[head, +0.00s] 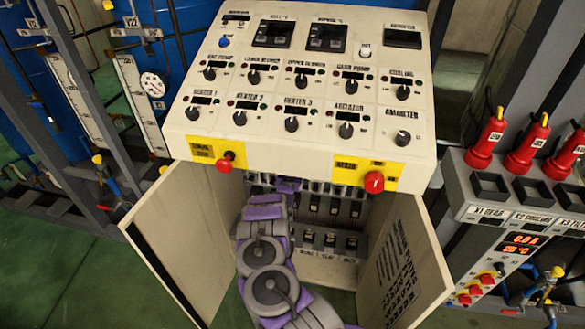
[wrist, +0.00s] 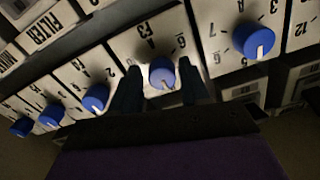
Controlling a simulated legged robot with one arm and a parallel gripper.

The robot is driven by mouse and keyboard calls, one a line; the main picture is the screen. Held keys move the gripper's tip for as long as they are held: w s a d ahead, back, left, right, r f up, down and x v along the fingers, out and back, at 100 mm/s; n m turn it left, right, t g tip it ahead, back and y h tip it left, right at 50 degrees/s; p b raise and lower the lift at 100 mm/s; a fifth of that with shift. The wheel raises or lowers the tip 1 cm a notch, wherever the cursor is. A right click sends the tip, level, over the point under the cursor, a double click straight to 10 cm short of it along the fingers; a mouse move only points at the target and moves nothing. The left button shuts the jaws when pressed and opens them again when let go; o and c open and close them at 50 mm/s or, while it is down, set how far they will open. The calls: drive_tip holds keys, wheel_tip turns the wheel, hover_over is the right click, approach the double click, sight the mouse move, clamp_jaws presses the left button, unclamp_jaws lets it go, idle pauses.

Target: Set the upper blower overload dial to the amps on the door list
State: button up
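My gripper (wrist: 157,82) is open in the wrist view, with one dark finger on each side of a blue dial (wrist: 162,72). A gap shows between the left finger and the dial; the right finger is close to it. The dial's white mark points toward the bottom of the picture. I cannot tell which blower the dial belongs to. In the head view my gripper (head: 288,186) reaches into the open cabinet under the console, its fingertips hidden. The door list (head: 394,256) is printed on the inside of the right door; its amps are too small to read.
Other blue dials flank this one in the wrist view, one to the right (wrist: 253,40) and several to the left (wrist: 96,97). The cabinet's left door (head: 185,235) and right door (head: 405,265) stand open around my arm. Red emergency knobs (head: 374,181) stick out above.

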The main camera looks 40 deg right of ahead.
drive_tip(key=shift+o, duration=1)
drive_tip(key=p+v, duration=0.3)
drive_tip(key=v, duration=1.4)
drive_tip(key=shift+s+a, duration=0.1)
drive_tip(key=shift+s, duration=0.05)
